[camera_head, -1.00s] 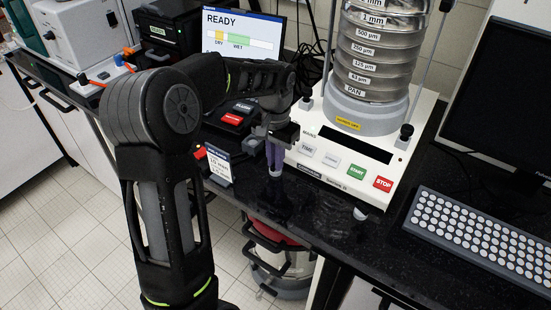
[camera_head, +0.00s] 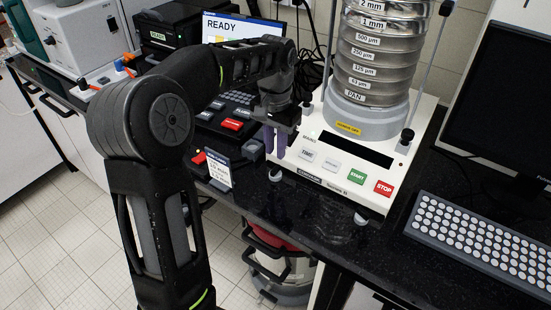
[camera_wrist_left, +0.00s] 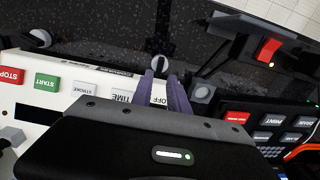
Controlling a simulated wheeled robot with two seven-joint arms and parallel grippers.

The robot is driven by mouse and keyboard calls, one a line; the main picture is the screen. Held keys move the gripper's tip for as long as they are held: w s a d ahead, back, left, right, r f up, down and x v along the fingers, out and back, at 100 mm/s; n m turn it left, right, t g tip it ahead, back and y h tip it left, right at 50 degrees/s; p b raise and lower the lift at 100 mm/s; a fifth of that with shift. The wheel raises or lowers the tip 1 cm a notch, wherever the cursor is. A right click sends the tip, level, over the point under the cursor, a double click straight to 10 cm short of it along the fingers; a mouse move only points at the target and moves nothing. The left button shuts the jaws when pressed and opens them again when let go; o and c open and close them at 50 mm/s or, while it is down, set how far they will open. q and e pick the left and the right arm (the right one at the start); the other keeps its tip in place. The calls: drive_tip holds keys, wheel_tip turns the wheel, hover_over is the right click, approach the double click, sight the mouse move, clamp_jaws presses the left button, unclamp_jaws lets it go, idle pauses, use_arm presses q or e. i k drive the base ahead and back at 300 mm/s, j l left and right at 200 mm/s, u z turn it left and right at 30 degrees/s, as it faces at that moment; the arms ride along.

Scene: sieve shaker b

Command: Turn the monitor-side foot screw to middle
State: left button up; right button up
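The sieve shaker (camera_head: 330,185) stands on the black bench with its front towards me. Its front left foot screw (camera_head: 275,174) is pale and round, under the front left corner; it also shows in the left wrist view (camera_wrist_left: 160,63), with a dark mark on it. Its front right foot screw (camera_head: 361,218), on the side of the black monitor (camera_head: 495,95), also shows in the wrist view (camera_wrist_left: 40,38). My left gripper (camera_head: 275,152) is open and empty, above and apart from the front left foot. Its purple fingers have a gap between them. My right gripper is not in view.
A keyboard (camera_head: 485,238) lies right of the shaker. A screen reading READY (camera_head: 235,27) is behind my arm. The bench's front edge runs close before the feet.

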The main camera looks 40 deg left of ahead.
sight(362, 217)
drive_tip(key=k, duration=1)
